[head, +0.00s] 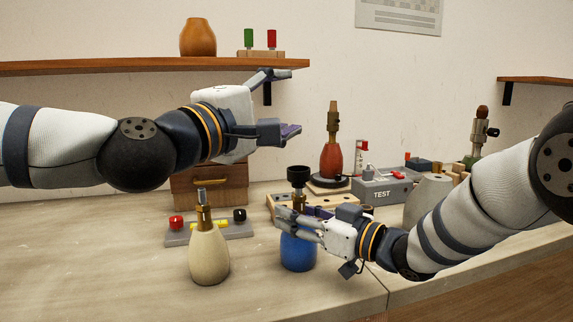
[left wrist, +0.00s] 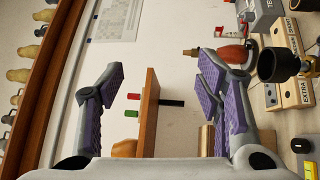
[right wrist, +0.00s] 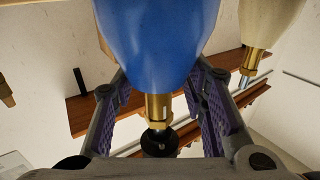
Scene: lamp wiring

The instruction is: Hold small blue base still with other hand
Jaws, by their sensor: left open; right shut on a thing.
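The small blue base (head: 298,252) stands upright on the table in the head view, with a brass neck and a black socket (head: 298,175) on top. My right gripper (head: 284,218) is shut around its upper part. In the right wrist view the blue base (right wrist: 160,40) sits between the purple-padded fingers (right wrist: 160,110), its brass neck and black socket showing. My left gripper (head: 292,103) is open and empty, raised above and behind the blue base. In the left wrist view its fingers (left wrist: 160,90) are wide apart with nothing between them.
A cream base (head: 209,252) stands just left of the blue one, before a grey terminal block (head: 178,238). A red base (head: 331,160), a grey TEST box (head: 385,188) and a green base (head: 474,150) stand farther back. A wooden shelf (head: 140,65) hangs behind my left arm.

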